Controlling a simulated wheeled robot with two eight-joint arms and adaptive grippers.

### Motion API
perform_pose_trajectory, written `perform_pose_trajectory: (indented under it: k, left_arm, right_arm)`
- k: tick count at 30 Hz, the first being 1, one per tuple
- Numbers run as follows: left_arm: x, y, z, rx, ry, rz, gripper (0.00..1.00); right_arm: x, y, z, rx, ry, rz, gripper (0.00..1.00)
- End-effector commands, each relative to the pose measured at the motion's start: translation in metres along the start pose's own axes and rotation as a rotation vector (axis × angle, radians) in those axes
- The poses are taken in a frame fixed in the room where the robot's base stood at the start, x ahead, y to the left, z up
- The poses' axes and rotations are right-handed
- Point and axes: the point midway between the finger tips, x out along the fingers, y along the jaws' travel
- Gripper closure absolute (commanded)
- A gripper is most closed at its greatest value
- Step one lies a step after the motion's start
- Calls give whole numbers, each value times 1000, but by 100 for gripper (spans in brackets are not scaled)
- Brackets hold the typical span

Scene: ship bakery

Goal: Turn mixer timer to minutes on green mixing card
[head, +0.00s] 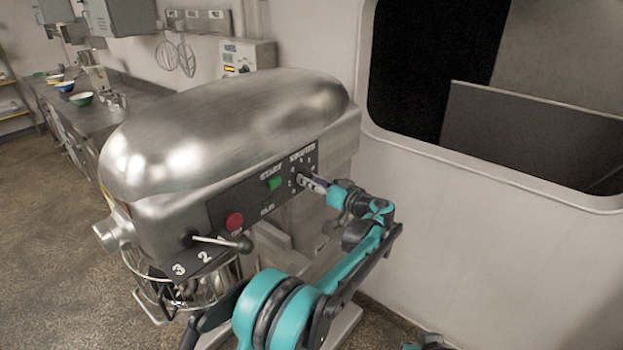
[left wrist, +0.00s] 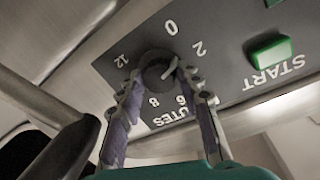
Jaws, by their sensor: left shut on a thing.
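The steel mixer (head: 225,125) fills the middle of the head view, with a dark control panel on its side. Its round dark timer knob (left wrist: 155,66) sits on that panel among white numbers from 0 to 12. A pale mark on the knob points roughly toward the 2 side; the exact setting is hard to tell. My left gripper (head: 311,184) is at the dial, shut on the knob, with one finger on each side in the left wrist view (left wrist: 160,92). The fingers and arm hide part of the dial. No green card can be made out. My right gripper does not show.
A green start button (head: 275,183) is left of the dial, and a red button (head: 235,221) lies lower left. A black-knobbed lever (head: 243,244) sticks out near the bowl guard (head: 170,293). A steel counter (head: 85,118) with bowls runs behind. A wall stands right.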

Motion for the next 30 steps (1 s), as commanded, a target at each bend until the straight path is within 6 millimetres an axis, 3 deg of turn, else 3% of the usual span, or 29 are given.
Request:
perform_pose_trajectory:
  k: [21, 22, 24, 30]
  left_arm:
    - [3, -2, -2, 96, -9, -6, 94]
    - [3, -2, -2, 95, -9, -6, 63]
    - [3, -2, -2, 95, -9, -6, 44]
    - [2, -1, -1, 95, -10, -5, 44]
  right_arm:
    - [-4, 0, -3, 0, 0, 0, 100]
    - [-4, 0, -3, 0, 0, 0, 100]
    - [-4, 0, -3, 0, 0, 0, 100]
    - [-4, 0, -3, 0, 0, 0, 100]
